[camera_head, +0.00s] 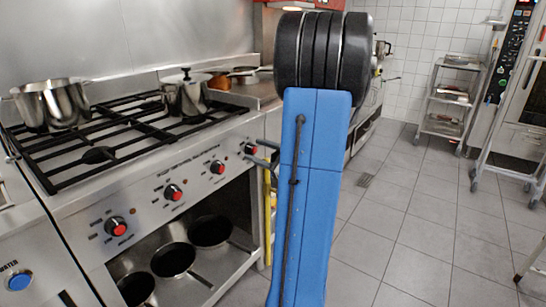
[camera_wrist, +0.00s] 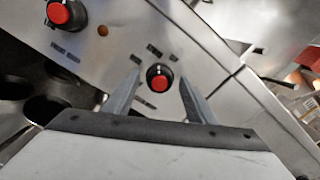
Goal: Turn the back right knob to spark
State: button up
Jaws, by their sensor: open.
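The steel stove front (camera_head: 150,180) carries a row of black knobs with red caps. The knob at the far right end (camera_head: 250,149) shows in the wrist view as a red-capped knob (camera_wrist: 159,77). My gripper (camera_wrist: 159,79) is open, with one finger on each side of this knob and a gap on both sides. It also shows in the head view (camera_head: 257,151), at the right end of the panel. Another knob (camera_wrist: 65,13) is at the upper left of the wrist view. The labels are too small to read, so I cannot tell the knob's setting.
A steel pot (camera_head: 52,104) and a lidded pot (camera_head: 185,97) stand on the burner grates (camera_head: 95,155). Several dark pans (camera_head: 173,260) sit on the open shelf below the panel. The tiled floor (camera_head: 400,225) to the right is clear. A steel cart (camera_head: 448,105) stands farther back.

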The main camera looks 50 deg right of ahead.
jog(key=s+d, duration=0.1)
jog(key=s, duration=1.6)
jog(key=shift+d, duration=0.15)
dwell(0.3)
jog(key=w+a+f+n+g+y, duration=0.1)
jog(key=w+a+n+g+y, duration=0.3)
jog(key=a, duration=0.7)
jog(key=w+a+f+n+g+y, duration=0.25)
jog(key=a+n+g, duration=0.2)
jog(key=a, duration=0.55)
jog(key=s+a+n+g+h, duration=0.2)
jog(key=s+a+n+h, duration=0.2)
jog(key=a+n, duration=0.4)
jog(key=s+a+n+g+h, duration=0.2)
jog(key=s+a+n, duration=0.4)
jog(key=n, duration=0.7)
jog(key=shift+a+r+g+h, duration=0.2)
jog(key=shift+a+g+h, duration=0.15)
jog(key=shift+a+h, duration=0.65)
jog(key=shift+a, duration=0.1)
